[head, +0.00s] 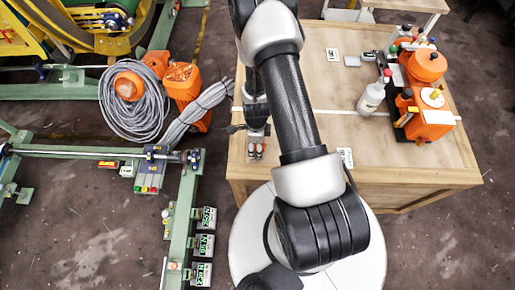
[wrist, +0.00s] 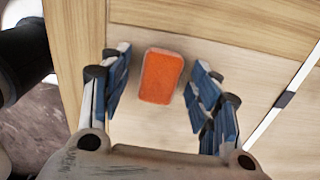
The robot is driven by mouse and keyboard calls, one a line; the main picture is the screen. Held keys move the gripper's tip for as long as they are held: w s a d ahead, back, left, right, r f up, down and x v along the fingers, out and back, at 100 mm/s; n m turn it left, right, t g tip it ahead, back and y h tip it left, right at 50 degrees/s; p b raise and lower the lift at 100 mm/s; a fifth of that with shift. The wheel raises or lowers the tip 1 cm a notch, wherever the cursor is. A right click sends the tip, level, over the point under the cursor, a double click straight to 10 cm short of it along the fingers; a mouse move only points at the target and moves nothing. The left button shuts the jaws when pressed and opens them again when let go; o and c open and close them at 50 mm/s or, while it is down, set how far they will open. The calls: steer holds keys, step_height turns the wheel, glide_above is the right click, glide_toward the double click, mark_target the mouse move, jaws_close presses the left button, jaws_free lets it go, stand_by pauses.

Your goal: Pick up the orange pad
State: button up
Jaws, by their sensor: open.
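The orange pad (wrist: 161,77) is a small rounded block lying flat on the pale wooden tabletop in the wrist view. My gripper (wrist: 158,92) is open, with one blue-padded finger to the left of the pad and one to its right. There is a gap on both sides, and nothing is held. The pad sits between the fingertips as seen from the wrist; the height of the fingers above the table is hard to tell. In the head view I cannot make out the pad; my arm covers part of that side of the table.
The wooden table (head: 315,90) has bottles (head: 371,98) and an orange container (head: 427,66) at its right side. A small white card (head: 345,157) lies near the front edge. Left of the table are coiled grey cable (head: 138,118) and a green frame (head: 180,230).

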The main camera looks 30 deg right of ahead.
steer(key=shift+r, duration=0.1)
steer(key=shift+c, duration=0.4)
steer(key=c, duration=0.9)
step_height(320, 180, up, 20)
steer(key=p, duration=2)
steer(key=o, duration=0.4)
steer(key=c, duration=0.5)
steer(key=shift+o, duration=0.2)
